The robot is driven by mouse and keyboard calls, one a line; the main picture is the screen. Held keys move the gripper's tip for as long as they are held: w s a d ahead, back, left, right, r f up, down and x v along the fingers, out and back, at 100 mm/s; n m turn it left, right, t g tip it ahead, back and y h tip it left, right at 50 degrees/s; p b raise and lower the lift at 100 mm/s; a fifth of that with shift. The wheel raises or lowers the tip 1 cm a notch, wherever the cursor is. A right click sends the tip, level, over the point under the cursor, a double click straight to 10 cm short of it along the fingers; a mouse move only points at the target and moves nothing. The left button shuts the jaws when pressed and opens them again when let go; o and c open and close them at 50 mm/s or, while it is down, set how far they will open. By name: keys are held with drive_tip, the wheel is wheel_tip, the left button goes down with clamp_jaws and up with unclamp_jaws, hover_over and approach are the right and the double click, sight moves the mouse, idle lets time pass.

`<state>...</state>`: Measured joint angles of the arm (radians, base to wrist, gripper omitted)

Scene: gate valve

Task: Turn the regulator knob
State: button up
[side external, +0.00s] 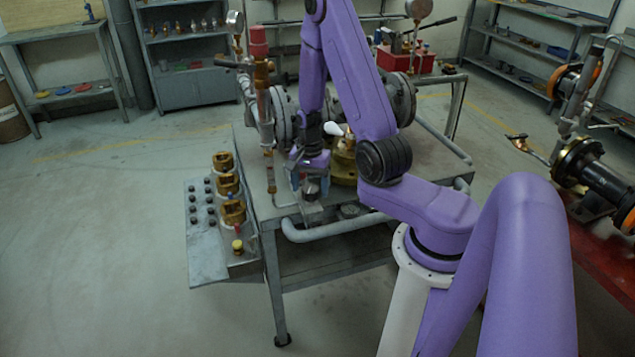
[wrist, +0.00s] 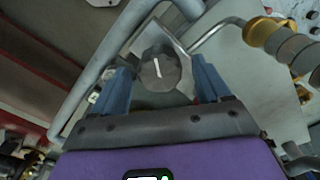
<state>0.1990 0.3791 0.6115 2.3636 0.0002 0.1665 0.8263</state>
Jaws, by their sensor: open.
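The regulator knob (wrist: 160,68) is a dark grey, faceted round knob with a light pointer mark. It sits on a grey plate and shows between my fingers in the wrist view. My gripper (wrist: 161,72) is open, with one blue finger on each side of the knob. Small gaps seem to show between fingers and knob; I cannot tell whether either finger touches. In the side view my gripper (side external: 309,175) points down above the bench, with the knob (side external: 311,190) at its fingertips, partly hidden by them.
A grey pipe (side external: 335,231) runs along the front of the metal bench (side external: 262,205). Flanged valve piping (side external: 283,115) stands behind my gripper. Brass fittings (side external: 230,190) stand on a side shelf at left. In the wrist view a bent thin pipe (wrist: 215,32) passes close to the knob.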

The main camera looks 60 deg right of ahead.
sight(310, 188)
drive_tip(key=n, duration=1.2)
drive_tip(key=shift+n, duration=0.3)
drive_tip(key=n, duration=2)
drive_tip(key=shift+n, duration=0.4)
drive_tip(key=shift+r+n, duration=0.2)
drive_tip(key=shift+n, duration=0.2)
wheel_tip(310, 188, up, 17)
drive_tip(key=s+a+m, duration=0.2)
drive_tip(key=s+a, duration=0.4)
drive_tip(key=a, duration=0.4)
drive_tip(key=s+a+r+m, duration=0.1)
drive_tip(key=s+a+m, duration=0.1)
drive_tip(key=s+a, duration=0.4)
drive_tip(key=a, duration=0.4)
drive_tip(key=shift+a+r, duration=0.15)
drive_tip(key=shift+a, duration=0.05)
